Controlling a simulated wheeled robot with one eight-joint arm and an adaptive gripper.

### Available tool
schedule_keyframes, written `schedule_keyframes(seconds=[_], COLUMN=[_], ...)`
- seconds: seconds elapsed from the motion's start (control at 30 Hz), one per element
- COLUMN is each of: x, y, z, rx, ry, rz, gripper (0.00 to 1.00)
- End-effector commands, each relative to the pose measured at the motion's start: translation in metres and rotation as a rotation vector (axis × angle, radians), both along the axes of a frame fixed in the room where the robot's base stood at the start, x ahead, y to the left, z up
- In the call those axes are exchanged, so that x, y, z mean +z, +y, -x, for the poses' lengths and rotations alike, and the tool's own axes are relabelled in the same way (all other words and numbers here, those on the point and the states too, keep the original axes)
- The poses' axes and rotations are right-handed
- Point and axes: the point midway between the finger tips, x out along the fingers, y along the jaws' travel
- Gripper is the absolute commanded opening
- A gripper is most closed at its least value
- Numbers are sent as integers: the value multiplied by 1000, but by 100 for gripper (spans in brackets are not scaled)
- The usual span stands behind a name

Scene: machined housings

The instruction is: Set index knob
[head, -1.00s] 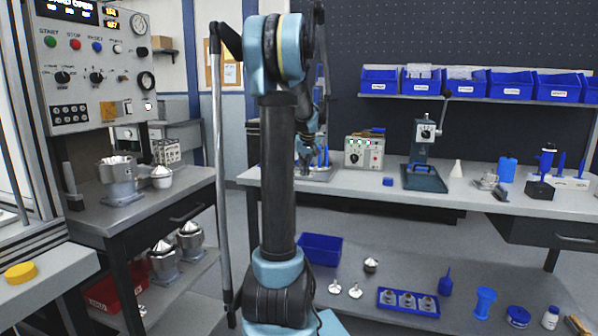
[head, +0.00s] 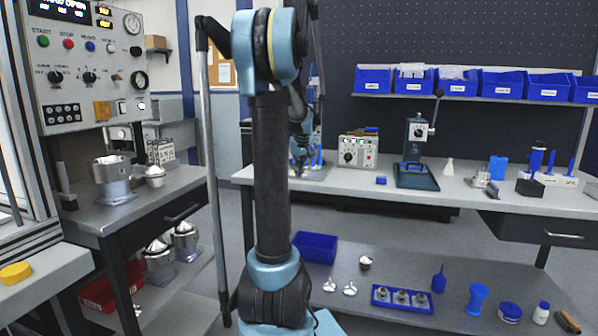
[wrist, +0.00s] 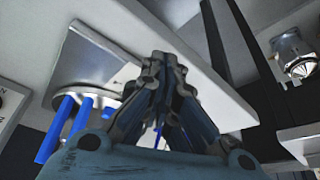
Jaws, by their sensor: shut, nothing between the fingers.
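I cannot tell which knob is the index knob. The grey control panel (head: 90,60) at the upper left of the head view carries dark rotary knobs, one at its left (head: 54,77) and one in its middle (head: 89,77). A small instrument box (head: 357,152) on the back bench also has a dark dial (head: 347,157). My gripper (wrist: 165,62) shows in the wrist view with its fingers together and nothing between them. In the head view, my arm hides most of it near the back bench. No knob shows at its fingertips.
Blue pegs (wrist: 84,115) stand close left of my gripper in the wrist view, and a metal housing (wrist: 292,52) is at right. The left bench holds a metal housing (head: 114,187). A low table (head: 390,275) holds small parts.

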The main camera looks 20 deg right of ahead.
Motion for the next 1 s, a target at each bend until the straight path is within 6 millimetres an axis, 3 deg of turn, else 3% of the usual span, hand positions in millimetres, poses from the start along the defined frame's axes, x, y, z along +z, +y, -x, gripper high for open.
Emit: schedule_keyframes(seconds=[0.3,0.5,0.87,1.0], x=[56,81,92,87], y=[5,8,13,36], z=[25,34,39,49], rx=[-5,-6,-3,11], ry=[2,3,4,11], rz=[1,0,0,-4], gripper=[0,0,0,0])
